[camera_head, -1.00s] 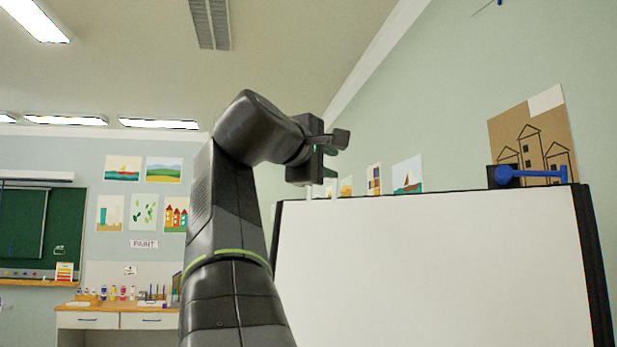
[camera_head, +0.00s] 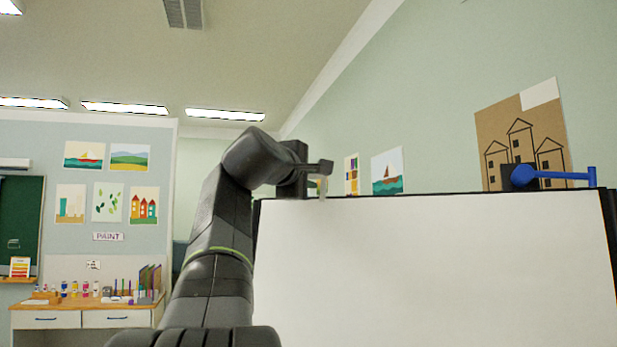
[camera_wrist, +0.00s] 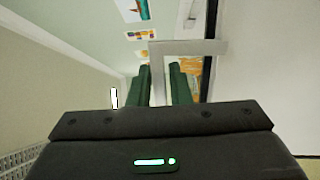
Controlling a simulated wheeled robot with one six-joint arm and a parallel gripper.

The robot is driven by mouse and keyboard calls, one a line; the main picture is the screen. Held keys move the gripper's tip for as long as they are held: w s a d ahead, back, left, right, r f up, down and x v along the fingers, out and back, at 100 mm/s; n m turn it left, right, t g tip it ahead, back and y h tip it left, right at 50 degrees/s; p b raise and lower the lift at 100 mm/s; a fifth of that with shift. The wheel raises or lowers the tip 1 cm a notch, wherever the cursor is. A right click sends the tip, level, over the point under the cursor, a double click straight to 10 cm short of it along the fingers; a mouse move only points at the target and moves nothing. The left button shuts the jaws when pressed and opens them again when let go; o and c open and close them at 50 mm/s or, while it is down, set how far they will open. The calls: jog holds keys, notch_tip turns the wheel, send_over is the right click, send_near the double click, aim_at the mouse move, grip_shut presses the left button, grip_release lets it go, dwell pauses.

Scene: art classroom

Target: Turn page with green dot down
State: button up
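A flip chart board (camera_head: 430,270) shows a blank white page with a dark top edge. No green dot shows on it. A blue lever (camera_head: 560,176) on a dark mount sits at its top right. My gripper (camera_head: 319,180) is at the board's upper left, by the top edge. In the wrist view its two dark green fingers (camera_wrist: 161,78) stand apart. A pale angled strip (camera_wrist: 190,47) shows beyond the fingertips and in the gap between them. I cannot tell whether the fingers touch it.
A brown drawing of houses (camera_head: 523,140) hangs on the wall behind the lever. A counter (camera_head: 85,305) with paint bottles stands at the far left, below several pictures. The space in front of the page is clear to the right of my arm.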

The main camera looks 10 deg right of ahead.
grip_shut()
jog(key=b+v, duration=0.1)
jog(key=v, duration=0.8)
jog(key=shift+s+a+r, duration=0.15)
jog(key=shift+a, duration=0.05)
jog(key=f+b+v, duration=0.1)
jog(key=b+v, duration=0.1)
jog(key=v, duration=0.7)
jog(key=shift+s+f, duration=0.15)
jog(key=shift+f, duration=0.05)
dwell(0.4)
jog(key=shift+a, duration=0.1)
jog(key=shift+c, duration=1.2)
grip_release()
jog(key=shift+s+a+f+b, duration=0.25)
jog(key=shift+s+a+f, duration=0.05)
jog(key=shift+s+a, duration=0.3)
jog(key=shift+s+a+f+b, duration=0.3)
jog(key=shift+s+a, duration=0.15)
jog(key=shift+s, duration=0.25)
jog(key=shift+s+a+f+b, duration=0.2)
jog(key=shift+s+a+f, duration=0.05)
jog(key=shift+s+a, duration=0.35)
jog(key=shift+s+a+f+b, duration=0.25)
jog(key=shift+s+a, duration=0.3)
jog(key=shift+s, duration=0.3)
jog(key=shift+s+a+f+b, duration=0.1)
jog(key=shift+s+a+f, duration=0.25)
jog(key=shift+s+a, duration=0.35)
grip_shut()
